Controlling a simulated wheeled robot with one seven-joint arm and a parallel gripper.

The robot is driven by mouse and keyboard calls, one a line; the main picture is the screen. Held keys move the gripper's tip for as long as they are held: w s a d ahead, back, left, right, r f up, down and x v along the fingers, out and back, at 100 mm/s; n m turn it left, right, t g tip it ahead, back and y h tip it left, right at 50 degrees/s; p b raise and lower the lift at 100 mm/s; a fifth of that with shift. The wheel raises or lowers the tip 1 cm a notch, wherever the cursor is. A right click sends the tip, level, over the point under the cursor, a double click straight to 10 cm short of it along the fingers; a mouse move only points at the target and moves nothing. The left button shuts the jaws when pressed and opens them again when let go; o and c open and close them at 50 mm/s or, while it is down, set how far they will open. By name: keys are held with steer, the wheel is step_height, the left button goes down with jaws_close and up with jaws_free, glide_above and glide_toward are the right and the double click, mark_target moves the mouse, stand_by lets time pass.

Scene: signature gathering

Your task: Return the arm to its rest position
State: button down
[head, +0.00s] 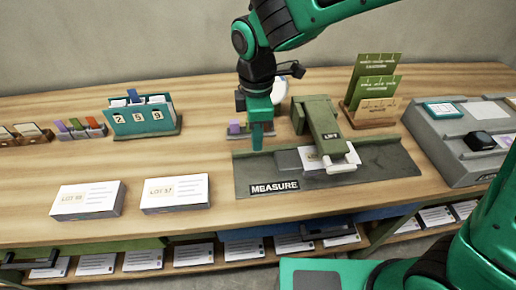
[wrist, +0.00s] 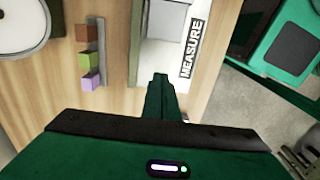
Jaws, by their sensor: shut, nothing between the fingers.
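My gripper (head: 257,135) is shut and empty. In the head view it points down above the left part of the dark grey measure mat (head: 232,180), close to its back edge. My green arm reaches in from the top right of the head view. On the mat, a green lift device (head: 318,118) stands over a white card stack (head: 318,157). I cannot tell whether the fingertips touch anything.
Two card stacks, one marked LOT (head: 88,200) and one LOT 57 (head: 175,193), lie at the front left. A teal number holder (head: 142,117) stands behind them. A green card rack (head: 373,90) and a grey console (head: 440,140) stand to the right.

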steer(key=shift+d+r, duration=0.15)
steer(key=shift+r, duration=0.55)
steer(key=w+d+r+m, duration=0.15)
steer(key=d+m, duration=0.45)
steer(key=d, duration=0.6)
steer(key=d+r+m, duration=0.2)
steer(key=d+m, duration=0.3)
steer(key=d, duration=0.8)
steer(key=s+d+m, duration=1.5)
steer(key=s+d, duration=0.2)
steer(key=d, duration=0.1)
steer(key=shift+s+d+f+m, duration=0.3)
steer(key=shift+d, duration=0.05)
